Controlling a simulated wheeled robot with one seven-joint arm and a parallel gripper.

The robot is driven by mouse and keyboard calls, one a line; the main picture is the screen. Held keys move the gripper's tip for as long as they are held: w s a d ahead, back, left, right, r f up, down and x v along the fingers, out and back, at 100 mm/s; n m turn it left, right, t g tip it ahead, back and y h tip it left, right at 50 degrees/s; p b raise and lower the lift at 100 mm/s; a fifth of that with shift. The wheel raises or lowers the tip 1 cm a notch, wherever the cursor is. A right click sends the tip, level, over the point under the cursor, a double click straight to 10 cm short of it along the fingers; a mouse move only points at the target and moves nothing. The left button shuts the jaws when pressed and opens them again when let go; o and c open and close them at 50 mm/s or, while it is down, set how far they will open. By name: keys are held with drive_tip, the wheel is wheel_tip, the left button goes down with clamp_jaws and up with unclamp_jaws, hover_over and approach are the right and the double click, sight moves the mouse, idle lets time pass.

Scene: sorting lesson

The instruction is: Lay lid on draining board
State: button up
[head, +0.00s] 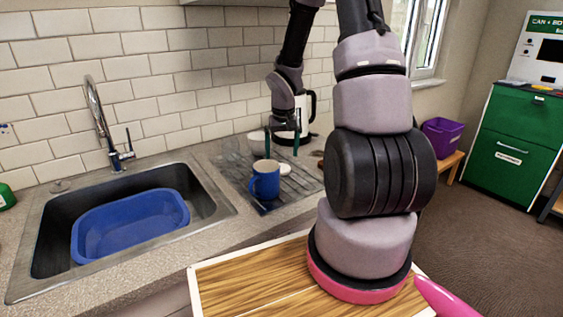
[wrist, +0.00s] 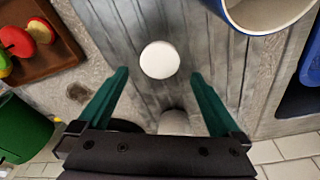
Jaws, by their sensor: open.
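The lid is a small white disc; it appears to lie flat on the grey slatted draining board (head: 300,187), and in the wrist view the lid (wrist: 160,60) sits just beyond my fingertips, roughly centred between them. The draining board (wrist: 215,62) fills the middle of the wrist view. My gripper (head: 282,148) has green fingers and hangs over the back part of the board. In the wrist view my gripper (wrist: 159,76) is wide open with nothing between the fingers. In the head view, a white patch below the fingers is probably the lid.
A blue mug (head: 265,180) stands on the board near the lid. A white bowl (head: 256,143) and a kettle (head: 311,108) stand behind. The sink (head: 219,205) with a blue basin (head: 130,226) is left. A brown tray (wrist: 62,62) of fruit and a green container (wrist: 25,130) show in the wrist view.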

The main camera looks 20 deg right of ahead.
wheel_tip(320, 180, up, 7)
drive_tip(key=s, duration=0.1)
wheel_tip(320, 180, up, 16)
drive_tip(key=m+t, duration=0.1)
drive_tip(key=t, duration=0.2)
hover_over(283, 171)
drive_tip(key=s+a, duration=0.4)
drive_tip(key=s, duration=0.4)
drive_tip(key=s+a+r+m+t+y, duration=0.1)
drive_tip(key=s+a+r+t+y, duration=0.1)
drive_tip(key=s+a+r, duration=0.3)
drive_tip(key=s+r, duration=0.4)
drive_tip(key=s, duration=0.2)
drive_tip(key=shift+s, duration=0.25)
